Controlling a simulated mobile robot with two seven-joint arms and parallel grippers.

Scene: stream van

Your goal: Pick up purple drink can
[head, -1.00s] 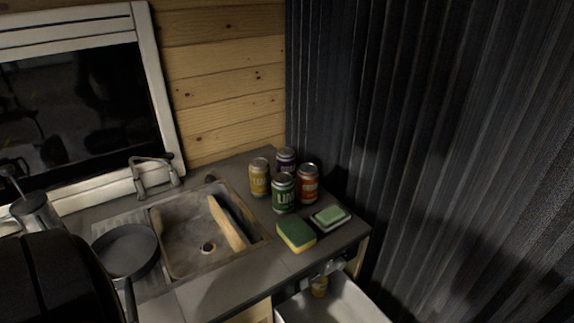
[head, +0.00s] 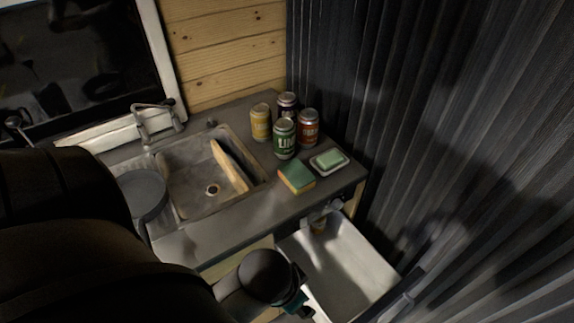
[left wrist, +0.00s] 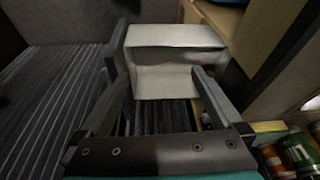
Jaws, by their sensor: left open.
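The purple drink can (head: 287,103) stands upright at the back of the counter, near the dark corrugated wall. The green can (head: 284,138) in front hides its lower part. A yellow can (head: 261,122) is to its left and an orange can (head: 308,128) to its right. My left arm comes in from the left, with its wrist low in the head view, in front of the counter and away from the cans. In the left wrist view my left gripper (left wrist: 157,58) is open and empty, above a white bin. My right gripper is not in view.
A sponge (head: 296,178) and a soap dish (head: 344,163) lie in front of the cans. The sink (head: 185,187) holds a wooden board (head: 229,164). A pan (head: 143,192) lies left of it. The open white bin (head: 368,277) is below the counter's front edge.

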